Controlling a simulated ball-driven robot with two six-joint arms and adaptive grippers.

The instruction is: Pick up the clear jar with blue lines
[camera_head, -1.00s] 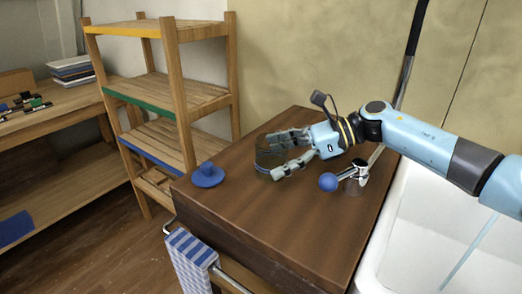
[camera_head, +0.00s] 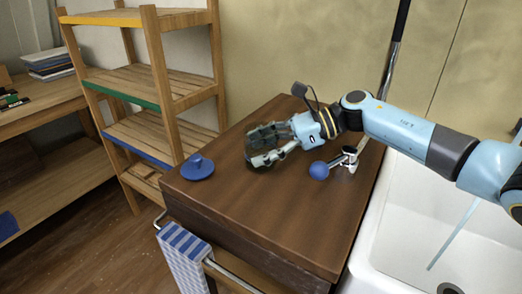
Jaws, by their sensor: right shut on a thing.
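The clear jar (camera_head: 252,147) is at the middle of the brown wooden top, looking dark against it. It is partly hidden by my right gripper (camera_head: 261,146), which is shut on it from the right with one finger on the far side and one on the near side. Its blue lines are hard to make out at this size. I cannot tell whether its base touches the wood. My left gripper is not in view.
A blue lid-like disc with a knob (camera_head: 198,168) lies on the wooden top (camera_head: 250,216), left of the jar. A tap with a blue ball (camera_head: 319,170) stands close right, beside the white sink (camera_head: 398,245). Wooden shelves (camera_head: 150,88) stand at left. A checked towel (camera_head: 184,258) hangs in front.

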